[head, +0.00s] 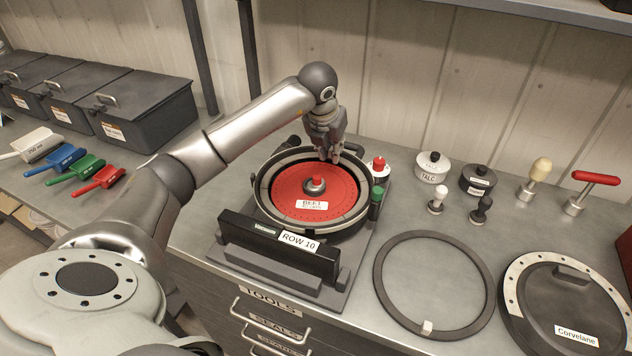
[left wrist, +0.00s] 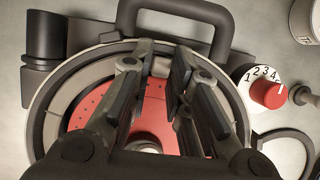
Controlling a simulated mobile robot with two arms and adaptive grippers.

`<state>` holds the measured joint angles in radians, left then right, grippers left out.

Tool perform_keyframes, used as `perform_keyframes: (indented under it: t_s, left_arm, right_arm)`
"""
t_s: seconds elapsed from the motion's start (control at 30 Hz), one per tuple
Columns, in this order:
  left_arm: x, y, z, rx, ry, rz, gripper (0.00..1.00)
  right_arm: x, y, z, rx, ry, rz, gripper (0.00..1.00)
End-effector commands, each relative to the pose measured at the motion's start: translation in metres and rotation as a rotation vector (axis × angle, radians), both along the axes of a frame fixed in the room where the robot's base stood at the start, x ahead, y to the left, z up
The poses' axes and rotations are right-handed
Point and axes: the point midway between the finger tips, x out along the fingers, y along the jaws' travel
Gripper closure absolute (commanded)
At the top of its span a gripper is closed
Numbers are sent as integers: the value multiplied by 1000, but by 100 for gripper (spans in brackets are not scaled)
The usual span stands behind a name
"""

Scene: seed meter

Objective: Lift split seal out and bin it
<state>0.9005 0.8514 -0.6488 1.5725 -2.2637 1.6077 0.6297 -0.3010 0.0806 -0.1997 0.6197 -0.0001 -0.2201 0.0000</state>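The seed meter (head: 262,190) is a round dark housing on the bench, with a red disc (head: 285,186) labelled "BEET" inside. A grey ring (head: 361,203) runs around the disc; I cannot tell whether it is the split seal, and no split shows. My left gripper (head: 331,158) points down over the meter's far rim. In the left wrist view its two fingers (left wrist: 163,62) stand apart, with red disc (left wrist: 153,108) and pale ring visible between them and nothing clearly held. A separate dark ring (head: 381,285) with a pale tab lies flat on the bench. My right gripper is out of view. No bin is identifiable.
A black bar marked "ROW 10" (head: 262,240) stands before the meter. A red-topped dial (head: 379,168) sits close right of it, also in the left wrist view (left wrist: 266,88). A Corvelane cover (head: 555,285) lies right. Talc pots (head: 432,168), tools and lidded boxes (head: 150,105) stand farther off.

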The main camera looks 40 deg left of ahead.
Motion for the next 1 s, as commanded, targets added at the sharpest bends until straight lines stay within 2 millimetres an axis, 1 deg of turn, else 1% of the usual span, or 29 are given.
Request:
perform_keyframes:
  t_s: [0.03, 0.1, 0.37, 0.47, 0.57, 0.8, 0.9, 1.0]
  left_arm:
    - [0, 0, 0, 0, 0, 0, 92]
    - [0, 0, 0, 0, 0, 0, 100]
    - [0, 0, 1, -1, -1, 0, 100]
    - [1, 0, 6, -1, -3, 1, 100]
    - [1, 0, 18, -1, -5, 0, 100]
    - [1, 0, 64, -1, -6, 0, 100]
    - [1, 0, 81, -1, -5, 0, 100]
    - [1, 0, 92, -2, -2, 0, 100]
  right_arm:
    - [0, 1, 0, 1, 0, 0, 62]
    - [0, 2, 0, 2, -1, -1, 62]
    - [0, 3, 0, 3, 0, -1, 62]
    - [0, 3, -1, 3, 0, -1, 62]
    - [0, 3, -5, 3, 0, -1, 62]
    - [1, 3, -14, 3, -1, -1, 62]
    - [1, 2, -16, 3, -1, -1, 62]
    - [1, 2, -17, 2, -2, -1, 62]
